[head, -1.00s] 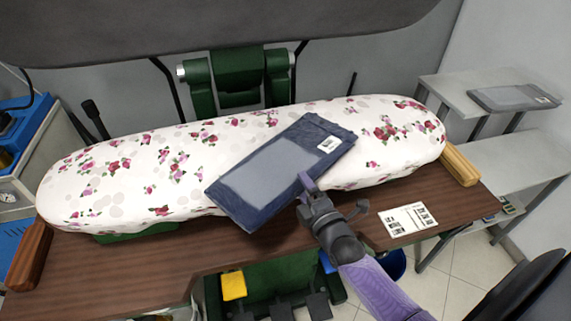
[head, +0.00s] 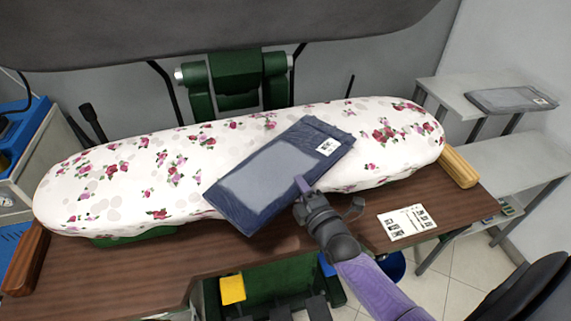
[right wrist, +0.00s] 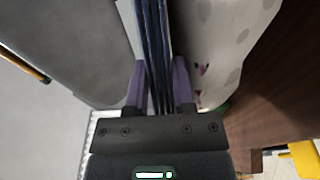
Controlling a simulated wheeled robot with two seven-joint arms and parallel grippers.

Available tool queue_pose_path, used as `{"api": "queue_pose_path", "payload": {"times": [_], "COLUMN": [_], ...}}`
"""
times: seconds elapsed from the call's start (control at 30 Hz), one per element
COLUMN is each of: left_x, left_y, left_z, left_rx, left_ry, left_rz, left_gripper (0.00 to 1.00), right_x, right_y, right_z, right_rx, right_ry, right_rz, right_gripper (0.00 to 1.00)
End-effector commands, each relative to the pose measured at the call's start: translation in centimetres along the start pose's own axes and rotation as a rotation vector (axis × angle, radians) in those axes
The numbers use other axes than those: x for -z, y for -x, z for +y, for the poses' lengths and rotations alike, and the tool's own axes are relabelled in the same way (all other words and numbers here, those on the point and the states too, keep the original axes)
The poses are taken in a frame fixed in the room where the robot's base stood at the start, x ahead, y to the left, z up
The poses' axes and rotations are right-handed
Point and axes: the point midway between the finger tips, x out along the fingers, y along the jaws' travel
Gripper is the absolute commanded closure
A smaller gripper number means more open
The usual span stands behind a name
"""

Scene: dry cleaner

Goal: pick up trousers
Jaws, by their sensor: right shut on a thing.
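The folded dark blue trousers (head: 285,168) lie at a slant across the floral ironing board, with a grey panel and a white label on top. Their lower left end sticks out past the board's front edge. My right gripper (head: 302,188) is at their front edge. In the right wrist view its two purple fingers (right wrist: 160,88) are shut on the layered edge of the trousers (right wrist: 157,45). The fingertips are partly hidden in the head view. My left gripper is in neither view.
The floral ironing board (head: 110,180) stands over a brown wooden table (head: 120,265). A printed card (head: 407,222) lies on the table at right. Another folded grey garment (head: 511,99) rests on a grey shelf (head: 470,85). A dark press head (head: 220,25) hangs above the board.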

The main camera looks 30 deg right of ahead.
Motion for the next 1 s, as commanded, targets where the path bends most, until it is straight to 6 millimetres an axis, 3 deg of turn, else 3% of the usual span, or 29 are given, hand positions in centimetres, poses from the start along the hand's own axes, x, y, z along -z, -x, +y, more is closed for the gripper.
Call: {"api": "queue_pose_path", "payload": {"times": [1.0], "left_x": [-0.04], "left_y": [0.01], "left_z": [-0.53], "left_rx": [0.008], "left_ry": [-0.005], "left_rz": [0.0], "left_gripper": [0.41], "right_x": [0.02], "right_y": [0.02], "right_z": [-0.04], "right_rx": [0.001], "right_ry": [0.0], "right_rz": [0.0], "right_gripper": [1.0]}}
